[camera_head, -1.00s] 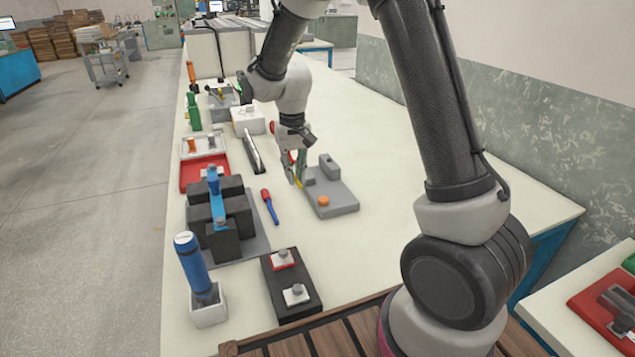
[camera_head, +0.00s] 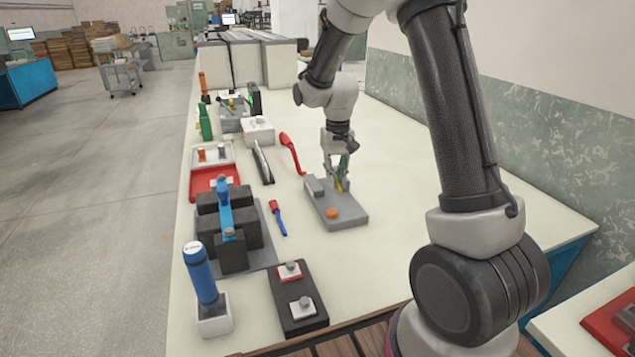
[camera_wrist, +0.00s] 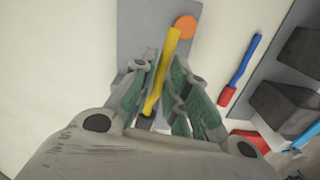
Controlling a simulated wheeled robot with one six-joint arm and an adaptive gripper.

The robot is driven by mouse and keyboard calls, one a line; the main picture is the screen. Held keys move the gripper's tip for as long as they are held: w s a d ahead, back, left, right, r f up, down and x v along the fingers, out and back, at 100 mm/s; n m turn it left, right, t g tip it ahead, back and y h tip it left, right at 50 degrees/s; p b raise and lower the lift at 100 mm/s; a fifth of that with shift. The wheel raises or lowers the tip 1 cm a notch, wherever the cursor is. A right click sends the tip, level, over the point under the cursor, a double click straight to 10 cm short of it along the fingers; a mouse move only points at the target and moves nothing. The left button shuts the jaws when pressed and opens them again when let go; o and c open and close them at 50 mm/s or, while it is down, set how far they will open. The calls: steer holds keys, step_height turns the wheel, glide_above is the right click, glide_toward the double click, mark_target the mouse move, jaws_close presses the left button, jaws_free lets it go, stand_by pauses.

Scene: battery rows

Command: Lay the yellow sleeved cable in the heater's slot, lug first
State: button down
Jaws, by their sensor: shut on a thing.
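The yellow sleeved cable (camera_wrist: 161,75) runs between the jaws of my gripper (camera_wrist: 157,88) in the wrist view, with a dark piece at its near end. A bit of yellow also shows under the jaws in the head view (camera_head: 340,186). My gripper (camera_head: 341,178) is shut on the cable over the far right part of the heater. The heater (camera_head: 345,218) is a grey plate with an orange round knob (camera_head: 332,213) at its near end and a raised grey block (camera_head: 315,187) at its left. The jaws hide the slot area, and I cannot make out the lug.
A red-handled tool (camera_head: 292,152) lies just left of the heater. A blue-and-red screwdriver (camera_head: 278,218) lies nearer, beside a black block fixture (camera_head: 232,255). A black box (camera_head: 296,301) stands at the front. The table right of the heater is clear.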

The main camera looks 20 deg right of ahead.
mark_target(338, 204)
steer(key=shift+d, duration=0.7)
steer(key=shift+a+n, duration=0.1)
steer(key=shift+n, duration=0.6)
steer(key=shift+f, duration=0.1)
steer(key=shift+f, duration=3.2)
steer(key=c, duration=1.3)
jaws_free()
